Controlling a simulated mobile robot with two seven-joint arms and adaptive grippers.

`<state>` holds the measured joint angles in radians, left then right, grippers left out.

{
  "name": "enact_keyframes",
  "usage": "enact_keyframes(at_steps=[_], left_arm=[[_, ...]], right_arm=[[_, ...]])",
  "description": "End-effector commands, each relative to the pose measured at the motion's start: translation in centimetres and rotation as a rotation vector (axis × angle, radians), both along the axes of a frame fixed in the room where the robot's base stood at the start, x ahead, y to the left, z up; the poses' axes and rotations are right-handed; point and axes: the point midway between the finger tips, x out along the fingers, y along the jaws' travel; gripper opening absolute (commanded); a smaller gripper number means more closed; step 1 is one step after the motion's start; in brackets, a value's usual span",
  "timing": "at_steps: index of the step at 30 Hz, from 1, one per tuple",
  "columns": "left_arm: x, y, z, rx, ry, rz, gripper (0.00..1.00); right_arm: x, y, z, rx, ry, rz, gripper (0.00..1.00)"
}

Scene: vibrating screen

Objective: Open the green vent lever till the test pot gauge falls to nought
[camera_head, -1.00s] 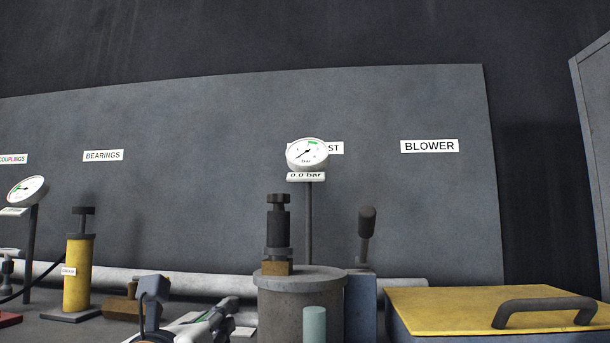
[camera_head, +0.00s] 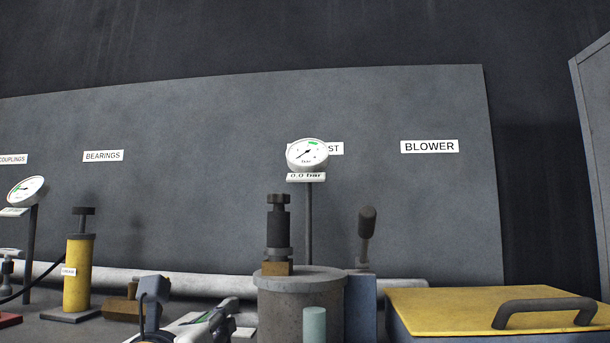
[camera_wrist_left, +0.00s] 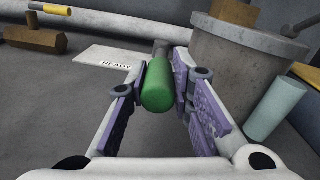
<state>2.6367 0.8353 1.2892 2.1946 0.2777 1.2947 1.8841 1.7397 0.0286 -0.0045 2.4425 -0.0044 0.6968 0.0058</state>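The test pot gauge (camera_head: 307,155) shows in the head view on a thin post behind the grey pot (camera_head: 300,305). Its plate reads 0.0 bar. The green vent lever (camera_wrist_left: 158,86) shows in the left wrist view as a thick green grip with its near end between my left gripper's fingers. My left gripper (camera_wrist_left: 160,80) is open around it, with narrow gaps beside the grip; contact at the fingertips is unclear. In the head view my left gripper (camera_head: 212,320) is low, left of the pot, and hides much of the lever. My right gripper is not in view.
A pale green cylinder (camera_head: 314,325) stands before the pot, and a dark-knobbed lever (camera_head: 366,235) stands right of it. A yellow-lidded box (camera_head: 480,310) fills the right. A yellow grease cylinder (camera_head: 79,270) stands left. A READY card (camera_wrist_left: 108,60) lies beside the green lever.

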Motion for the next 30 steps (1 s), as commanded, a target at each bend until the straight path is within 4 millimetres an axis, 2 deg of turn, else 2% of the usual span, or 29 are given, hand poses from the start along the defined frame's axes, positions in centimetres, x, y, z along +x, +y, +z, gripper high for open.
enact_keyframes(at_steps=[1,2,11,24,30], left_arm=[[-0.1,-0.3,-0.1,0.002,0.002,-0.009,0.33],[-0.1,-0.3,-0.1,0.001,0.002,-0.007,0.40],[-0.2,-0.1,0.0,0.000,0.001,-0.002,0.41],[-5.5,0.0,0.1,0.001,0.000,-0.001,0.41],[-6.0,0.0,0.0,0.000,0.000,0.000,0.41]], right_arm=[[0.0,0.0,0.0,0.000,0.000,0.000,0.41],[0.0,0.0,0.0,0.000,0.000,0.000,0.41],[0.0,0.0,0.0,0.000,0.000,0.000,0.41],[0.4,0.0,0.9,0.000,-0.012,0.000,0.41],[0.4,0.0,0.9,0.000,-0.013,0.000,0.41]])
